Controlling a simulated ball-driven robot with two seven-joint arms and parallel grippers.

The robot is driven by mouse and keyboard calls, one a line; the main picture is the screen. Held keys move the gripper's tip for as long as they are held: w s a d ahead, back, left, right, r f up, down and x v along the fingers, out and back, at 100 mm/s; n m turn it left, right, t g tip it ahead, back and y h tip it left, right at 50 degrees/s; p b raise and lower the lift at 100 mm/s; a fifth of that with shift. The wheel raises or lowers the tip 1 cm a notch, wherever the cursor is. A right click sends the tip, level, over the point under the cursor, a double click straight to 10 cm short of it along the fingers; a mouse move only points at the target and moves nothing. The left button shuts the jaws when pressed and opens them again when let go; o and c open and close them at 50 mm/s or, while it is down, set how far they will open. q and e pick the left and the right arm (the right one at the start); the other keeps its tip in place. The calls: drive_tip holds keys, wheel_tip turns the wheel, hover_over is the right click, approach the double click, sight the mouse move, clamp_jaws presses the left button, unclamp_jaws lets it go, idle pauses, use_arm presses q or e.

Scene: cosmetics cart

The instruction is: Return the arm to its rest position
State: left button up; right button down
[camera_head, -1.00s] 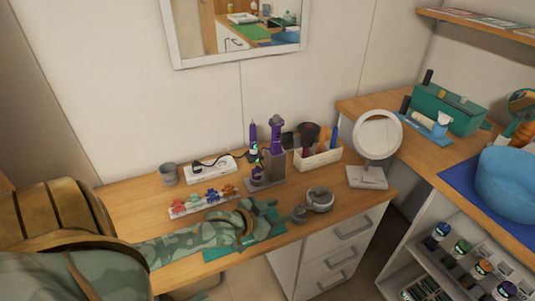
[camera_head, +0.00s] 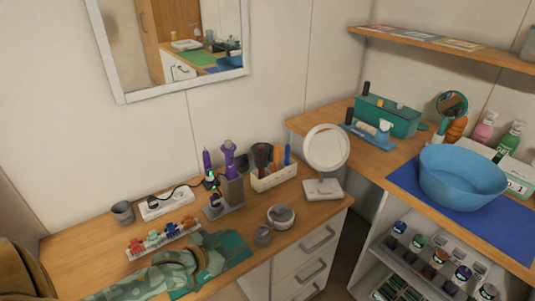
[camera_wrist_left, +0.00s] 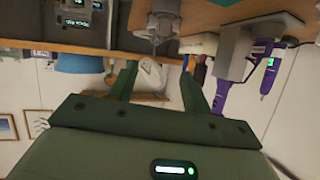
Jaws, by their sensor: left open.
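My right gripper is in neither view.
Close to the arm are clips on a white strip (camera_head: 160,241), a grey cup (camera_head: 122,212), styling tools in a stand (camera_head: 226,196) and grey jars (camera_head: 281,217). The mirror (camera_head: 326,149) stands near the desk's right end. A blue bowl (camera_head: 462,180) sits on the right counter.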

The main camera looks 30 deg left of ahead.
use_arm(q)
drive_tip(key=s+d+f+m+g+y, duration=0.1)
drive_tip(key=s+d+m+g+y, duration=0.15)
drive_tip(key=s+d, duration=0.4)
drive_tip(key=s+r+m+g+y, duration=0.2)
drive_tip(key=s+r+g+y, duration=0.25)
drive_tip(key=s, duration=0.45)
drive_tip(key=s+d+f+g+h, duration=0.1)
drive_tip(key=s+d+f+h, duration=0.1)
drive_tip(key=f, duration=1)
drive_tip(key=s+d+f+g+h, duration=0.1)
drive_tip(key=s+d+f+g, duration=0.15)
drive_tip(key=f, duration=1.05)
drive_tip(key=s+f+n+g+h, duration=0.1)
drive_tip(key=s+f, duration=0.6)
drive_tip(key=s, duration=0.3)
drive_tip(key=s+a+f+n+g+h, duration=0.1)
drive_tip(key=s+f+n, duration=0.1)
drive_tip(key=s+f, duration=0.6)
drive_tip(key=shift+s, duration=1.15)
drive_tip(key=shift+f, duration=0.1)
